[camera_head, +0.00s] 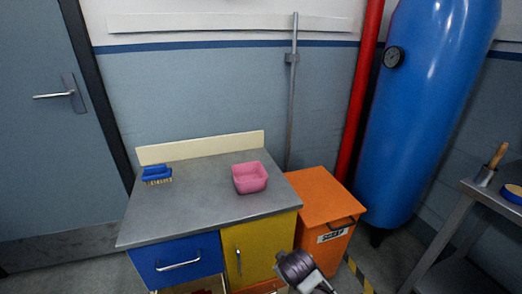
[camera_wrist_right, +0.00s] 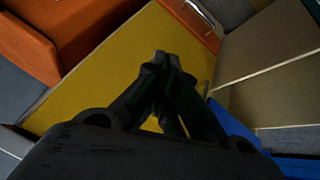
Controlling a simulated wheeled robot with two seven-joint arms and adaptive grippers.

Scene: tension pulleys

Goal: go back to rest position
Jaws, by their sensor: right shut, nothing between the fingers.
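My right gripper (camera_wrist_right: 163,62) is shut and empty in the right wrist view, its dark fingertips together in front of the yellow cabinet door (camera_wrist_right: 98,68). I cannot tell whether the fingertips touch the door. In the head view, part of my right arm shows at the bottom edge, in front of the yellow door (camera_head: 252,246) and the orange bin (camera_head: 312,196). My left gripper is not in view.
A grey worktop (camera_head: 200,200) carries a blue brush (camera_head: 157,173) and a pink container (camera_head: 249,178). A blue drawer (camera_head: 178,260) is below it. A blue tank (camera_head: 425,100), red pipe (camera_head: 360,90) and side table (camera_head: 480,196) stand right.

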